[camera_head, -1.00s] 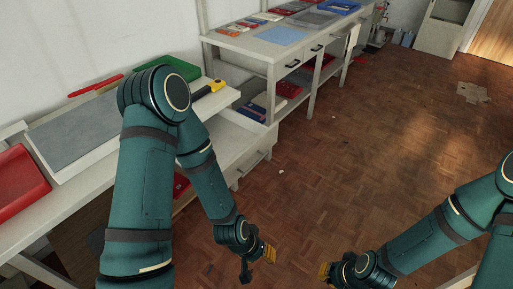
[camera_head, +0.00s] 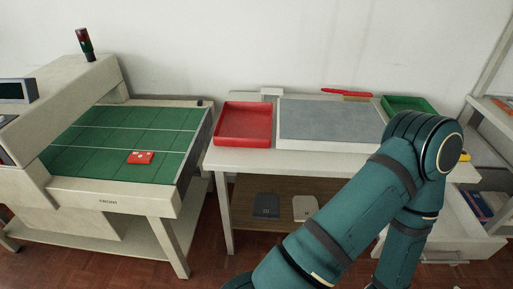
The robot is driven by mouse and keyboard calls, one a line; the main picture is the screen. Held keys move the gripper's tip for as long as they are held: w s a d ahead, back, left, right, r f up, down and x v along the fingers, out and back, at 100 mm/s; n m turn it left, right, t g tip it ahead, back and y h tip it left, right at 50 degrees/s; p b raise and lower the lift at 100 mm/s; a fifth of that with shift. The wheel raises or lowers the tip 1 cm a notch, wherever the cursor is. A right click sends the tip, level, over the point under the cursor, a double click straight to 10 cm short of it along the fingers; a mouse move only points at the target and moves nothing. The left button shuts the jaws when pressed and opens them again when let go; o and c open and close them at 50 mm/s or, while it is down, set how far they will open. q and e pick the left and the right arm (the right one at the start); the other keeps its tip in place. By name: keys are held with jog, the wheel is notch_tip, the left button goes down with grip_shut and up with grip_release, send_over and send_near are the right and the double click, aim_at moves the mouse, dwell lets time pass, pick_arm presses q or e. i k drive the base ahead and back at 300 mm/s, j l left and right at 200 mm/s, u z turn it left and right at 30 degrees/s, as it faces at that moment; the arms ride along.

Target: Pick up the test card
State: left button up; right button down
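A small flat red card with white marks (camera_head: 141,157) lies on the green bed (camera_head: 90,168) of the cream machine at the left; it may be the test card, but its print is too small to read.
The worktable right of the machine holds an empty red tray (camera_head: 243,141), a grey mat (camera_head: 330,120), a red-handled brush (camera_head: 347,94) and a green tray (camera_head: 411,103). A dark item (camera_head: 267,206) and a pale item (camera_head: 305,208) lie on its lower shelf.

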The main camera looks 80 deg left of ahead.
aim_at(137, 157)
jog(key=k+j, duration=0.15)
jog(key=j, duration=0.15)
jog(key=k+j, duration=0.1)
jog(key=j, duration=0.15)
jog(key=k+j+u, duration=0.1)
jog(key=u, duration=3.25)
jog(key=i+j+z, duration=0.25)
jog(key=j+z, duration=0.2)
